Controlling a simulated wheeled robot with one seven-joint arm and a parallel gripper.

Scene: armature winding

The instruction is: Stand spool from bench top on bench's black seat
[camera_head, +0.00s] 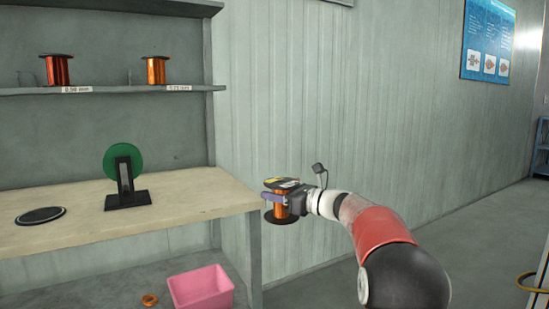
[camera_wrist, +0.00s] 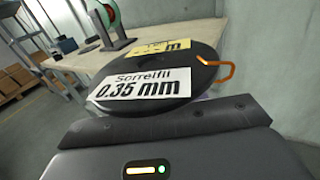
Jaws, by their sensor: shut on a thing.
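My gripper (camera_head: 281,199) is shut on a spool (camera_head: 280,210) wound with copper-orange wire, holding it upright just off the right end of the bench. The spool has black flanges. In the wrist view its top flange (camera_wrist: 185,68) bears a white label reading "Sorrelfil 0.35 mm" and a yellow label, and an orange wire end sticks out at its right. The lower flange is hidden there. The black seat (camera_head: 41,215), a flat round disc with a pale ring, lies empty on the left of the bench top (camera_head: 190,201).
A black stand with a green disc (camera_head: 110,164) rises between the seat and my gripper. A shelf (camera_head: 115,90) above holds two copper spools (camera_head: 57,70). Below are a pink bin (camera_head: 200,288) and an orange ring (camera_head: 149,300). The bench's right end is clear.

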